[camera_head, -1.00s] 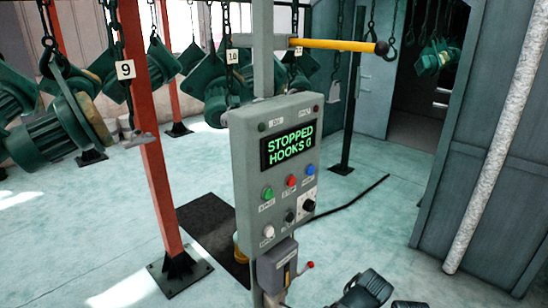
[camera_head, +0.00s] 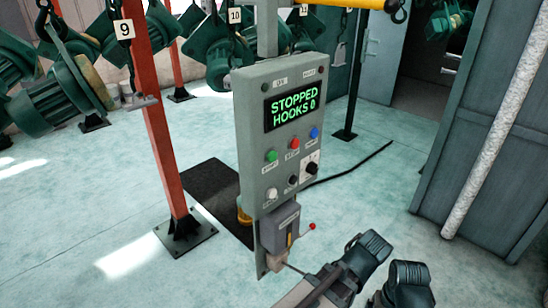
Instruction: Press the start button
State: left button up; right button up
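The grey control panel (camera_head: 284,130) stands upright on a post in the middle of the head view. Its display (camera_head: 294,106) reads STOPPED and HOOKS in green, with a last character I cannot read surely. The start button (camera_head: 271,156), green, is at the left of the button row; its small label is blurred. A red button (camera_head: 294,143) and a blue button (camera_head: 314,133) sit to its right. My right gripper (camera_head: 390,268) shows two dark fingers apart with nothing seen between them, below and right of the panel, touching no button. My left gripper is not in view.
A white button (camera_head: 271,193) and black knobs (camera_head: 312,168) sit lower on the panel. A red post (camera_head: 160,130) and hanging green hoist parts (camera_head: 65,90) stand left.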

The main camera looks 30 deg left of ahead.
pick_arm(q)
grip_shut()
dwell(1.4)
